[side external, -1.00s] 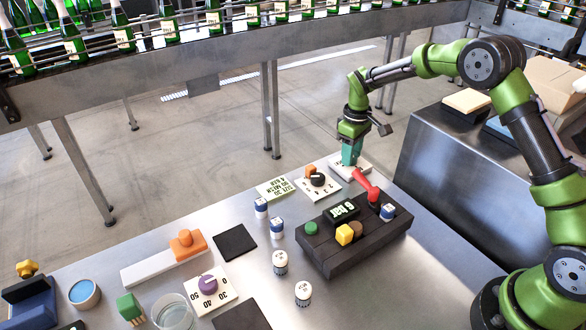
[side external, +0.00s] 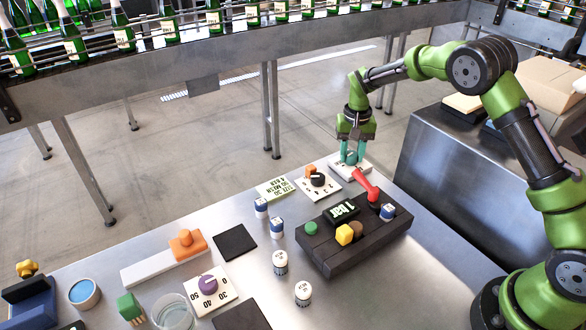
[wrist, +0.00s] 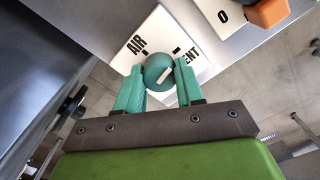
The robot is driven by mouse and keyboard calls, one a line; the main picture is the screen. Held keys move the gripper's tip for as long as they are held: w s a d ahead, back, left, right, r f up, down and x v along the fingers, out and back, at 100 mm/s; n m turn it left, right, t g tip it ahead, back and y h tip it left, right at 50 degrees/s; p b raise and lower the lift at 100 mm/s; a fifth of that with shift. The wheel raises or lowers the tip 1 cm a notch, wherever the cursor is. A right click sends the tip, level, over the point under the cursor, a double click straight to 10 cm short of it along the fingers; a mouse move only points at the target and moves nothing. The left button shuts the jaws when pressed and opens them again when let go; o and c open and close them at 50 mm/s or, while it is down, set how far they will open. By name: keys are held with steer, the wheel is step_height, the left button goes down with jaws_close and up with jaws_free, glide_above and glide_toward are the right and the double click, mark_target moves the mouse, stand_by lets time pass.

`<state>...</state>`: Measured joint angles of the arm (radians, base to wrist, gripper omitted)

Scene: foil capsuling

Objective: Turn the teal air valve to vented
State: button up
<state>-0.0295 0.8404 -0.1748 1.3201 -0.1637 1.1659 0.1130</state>
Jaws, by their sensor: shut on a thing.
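The teal air valve knob (wrist: 158,70) sits on a white plate (wrist: 160,32) lettered AIR on the left and VENT on the right, in the wrist view. A finger covers the start of VENT. The knob's pale pointer bar (wrist: 163,75) lies slanted on its near side. My gripper (wrist: 159,76) has its teal fingers on either side of the knob and is shut on it. In the side external view the knob (side external: 351,157) shows between the fingers of my gripper (side external: 352,154), on the plate at the table's far corner.
A black console (side external: 322,262) with a red lever (side external: 367,185), colored buttons and a lit display (side external: 344,212) stands close by. A white dial plate (side external: 317,190) with a black knob and an orange block lies left of the valve.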

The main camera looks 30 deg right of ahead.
mark_target(352, 153)
steer(key=shift+m, duration=1)
steer(key=o, duration=1)
steer(key=shift+o, duration=0.2)
steer(key=shift+r, duration=0.1)
step_height(352, 153, up, 17)
